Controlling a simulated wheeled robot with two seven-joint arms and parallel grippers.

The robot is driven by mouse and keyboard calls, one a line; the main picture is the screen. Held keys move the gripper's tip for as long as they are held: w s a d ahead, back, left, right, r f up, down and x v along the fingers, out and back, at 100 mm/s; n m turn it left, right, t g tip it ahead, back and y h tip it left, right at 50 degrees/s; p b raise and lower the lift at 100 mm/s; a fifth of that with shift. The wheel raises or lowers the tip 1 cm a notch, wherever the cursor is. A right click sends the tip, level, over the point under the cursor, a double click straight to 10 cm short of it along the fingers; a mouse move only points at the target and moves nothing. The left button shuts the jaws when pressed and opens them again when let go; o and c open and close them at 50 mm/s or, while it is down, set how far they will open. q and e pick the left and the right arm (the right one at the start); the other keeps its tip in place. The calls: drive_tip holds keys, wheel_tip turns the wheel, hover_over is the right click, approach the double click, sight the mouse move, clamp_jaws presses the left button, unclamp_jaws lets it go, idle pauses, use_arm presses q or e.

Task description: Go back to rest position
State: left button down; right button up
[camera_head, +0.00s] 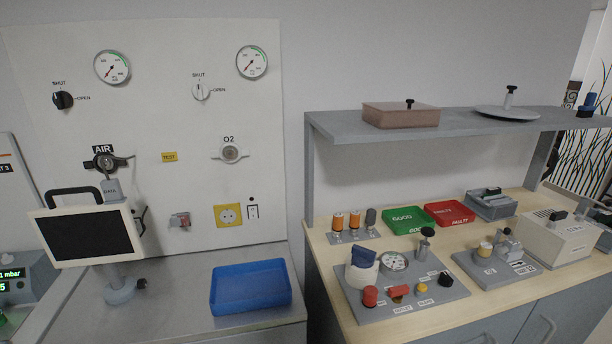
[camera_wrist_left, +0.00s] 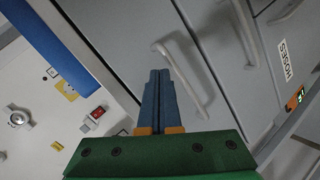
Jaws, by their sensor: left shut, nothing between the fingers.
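My left gripper (camera_wrist_left: 160,100) shows in the left wrist view with its two blue-grey fingers pressed together and nothing between them. It hangs in front of grey cabinet fronts, and a bar handle (camera_wrist_left: 185,80) shows behind the fingers; I cannot tell the distance. Neither of my grippers shows in the head view. My right gripper is in no view.
A blue tray (camera_head: 250,305) lies on the left counter, near a monitor on a stand (camera_head: 85,236). The right bench holds a device board (camera_head: 385,310), a green tray (camera_head: 408,229) and a red tray (camera_head: 449,221). A grey shelf (camera_head: 455,122) stands above it.

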use_arm(q)
drive_tip(key=s+d+f+m+g+h, duration=0.1)
drive_tip(key=s+d+f+m+g, duration=0.2)
drive_tip(key=s+f, duration=0.35)
drive_tip(key=s+d+f+m+g+h, duration=0.1)
drive_tip(key=s+f+m+g, duration=0.1)
drive_tip(key=s+f+m, duration=0.45)
drive_tip(key=s+f+m+g, duration=0.3)
drive_tip(key=s+f, duration=0.2)
drive_tip(key=s, duration=0.5)
drive_tip(key=s+f+m+g, duration=0.3)
drive_tip(key=s+f, duration=0.3)
drive_tip(key=s, duration=0.5)
drive_tip(key=shift+s+m+g+y, duration=0.15)
drive_tip(key=shift+m+g+y, duration=0.15)
drive_tip(key=shift+m, duration=0.25)
drive_tip(key=shift+d, duration=0.1)
